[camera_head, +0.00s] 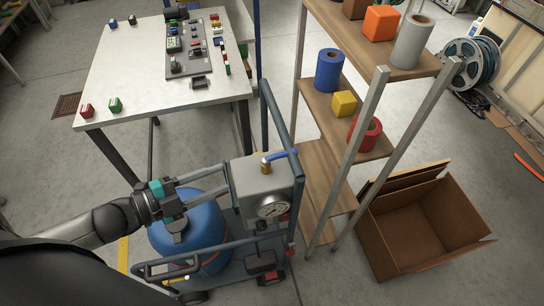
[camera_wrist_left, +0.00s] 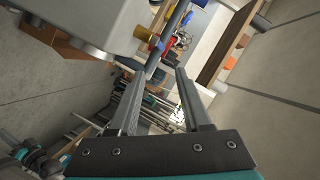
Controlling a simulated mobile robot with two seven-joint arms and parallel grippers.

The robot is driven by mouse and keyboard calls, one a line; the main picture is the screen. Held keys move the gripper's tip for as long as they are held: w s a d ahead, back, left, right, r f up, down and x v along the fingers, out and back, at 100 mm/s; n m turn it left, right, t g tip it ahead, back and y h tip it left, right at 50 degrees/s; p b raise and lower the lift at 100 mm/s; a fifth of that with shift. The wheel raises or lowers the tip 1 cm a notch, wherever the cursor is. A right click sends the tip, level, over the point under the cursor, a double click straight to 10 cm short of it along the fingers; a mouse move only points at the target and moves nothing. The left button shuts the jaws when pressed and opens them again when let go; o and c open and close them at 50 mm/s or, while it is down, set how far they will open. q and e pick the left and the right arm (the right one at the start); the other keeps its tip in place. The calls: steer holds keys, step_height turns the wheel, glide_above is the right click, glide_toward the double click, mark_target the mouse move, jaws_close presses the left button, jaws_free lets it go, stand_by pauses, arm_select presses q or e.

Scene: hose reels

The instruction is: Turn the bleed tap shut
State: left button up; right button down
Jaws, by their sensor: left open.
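The bleed tap (camera_head: 281,155) has a blue lever on a brass body. It is on top of a grey box (camera_head: 248,186) with a round gauge (camera_head: 272,206), mounted on a cart. My left gripper (camera_head: 226,184) is open, its two fingers reaching from the left toward the box, below and left of the tap. In the left wrist view, the brass body (camera_wrist_left: 147,37) shows beside the grey box (camera_wrist_left: 85,20), beyond the open fingers (camera_wrist_left: 154,67). A bluish bar runs between the fingertips there; I cannot tell whether it is the lever or the cart frame. My right gripper is out of view.
A blue tank (camera_head: 190,238) stands on the cart below my left gripper. The cart's blue-grey frame (camera_head: 282,115) rises behind the box. A wooden shelf (camera_head: 318,165) with metal posts stands close on the right, an open cardboard box (camera_head: 425,225) beyond it. A white table (camera_head: 125,70) is behind.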

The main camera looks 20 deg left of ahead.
mark_target(275, 157)
arm_select(q)
steer(key=shift+b+x, duration=0.5)
steer(key=shift+x, duration=7.05)
steer(key=c, duration=0.7)
jaws_close()
steer(key=shift+w+r, duration=0.15)
steer(key=shift+r, duration=0.05)
